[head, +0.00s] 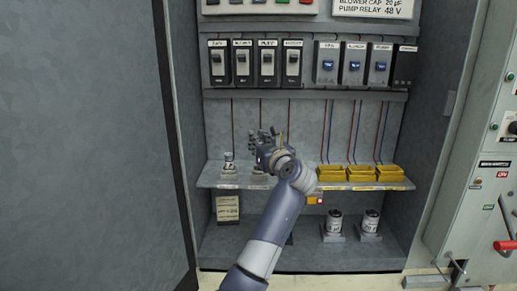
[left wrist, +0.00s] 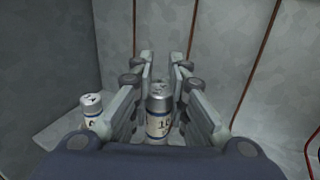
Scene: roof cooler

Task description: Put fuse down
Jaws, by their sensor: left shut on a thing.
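My left gripper (head: 264,140) is in front of the cabinet's middle shelf (head: 211,180). In the left wrist view its fingers stand on both sides of a small silver cylinder with a pale printed label, the fuse (left wrist: 158,116), and are shut on it. The fuse looks upright there; in the head view my gripper and arm hide it. I cannot tell whether its bottom touches the shelf. A similar fuse (head: 229,160) stands on the shelf to the left; it also shows in the left wrist view (left wrist: 93,110). My right gripper is not in view.
Yellow trays (head: 361,174) sit on the shelf to the right. Two larger cans (head: 334,224) stand on the lower level. Thin wires (head: 327,130) hang behind the shelf, below a row of switches (head: 267,65). A grey panel (head: 80,140) bounds the left.

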